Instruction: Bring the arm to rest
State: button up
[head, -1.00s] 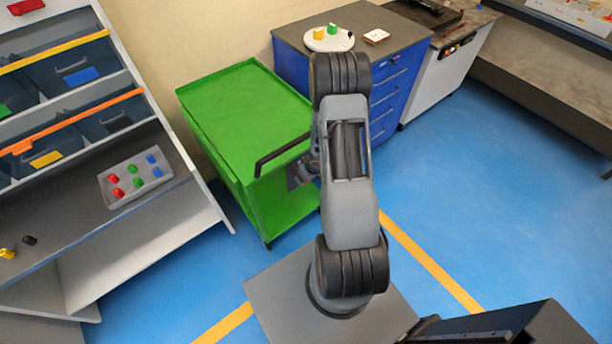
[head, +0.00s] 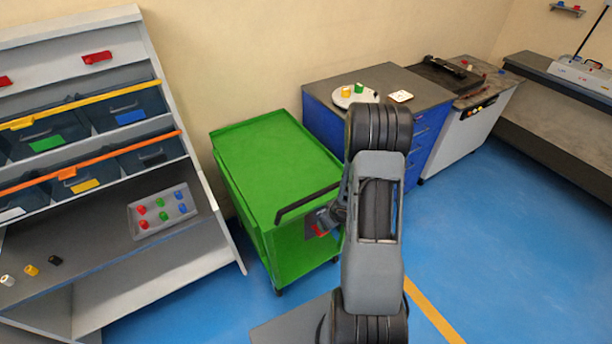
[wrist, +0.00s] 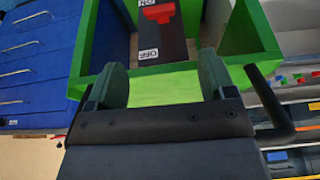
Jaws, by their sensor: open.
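My gripper (wrist: 160,84) is open in the wrist view, with two dark fingers apart and nothing between them. Beyond the fingers is a dark panel (wrist: 176,50) with a red handle (wrist: 159,12) and an OFF label. My arm stands in the middle of the head view, bent, with its wrist end beside the green cart (head: 270,165). In the head view the fingers are mostly hidden by my arm. The red handle (head: 319,229) shows there on the cart's near side, close to my wrist. I cannot tell whether the gripper touches anything.
A black cart handle (head: 305,203) juts out close to my wrist. A blue drawer cabinet (head: 425,145) stands behind my arm, with a round white plate (head: 356,103) on top. A shelf rack (head: 100,225) with a parts tray (head: 150,232) is at left. Blue floor (head: 500,240) at right is clear.

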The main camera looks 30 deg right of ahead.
jog(key=s+d+r+m+g+h, duration=0.2)
jog(key=s+d+r+g+h, duration=0.15)
jog(key=s+r, duration=0.3)
jog(key=s+a+r+t+y+b, duration=0.1)
jog(key=s+a+r+t, duration=0.1)
jog(key=a+r, duration=0.7)
jog(key=s+a+r+t+y+b, duration=0.2)
jog(key=a+r, duration=0.8)
jog(key=r, duration=0.4)
jog(key=shift+n, duration=0.4)
jog(key=shift+t, duration=0.25)
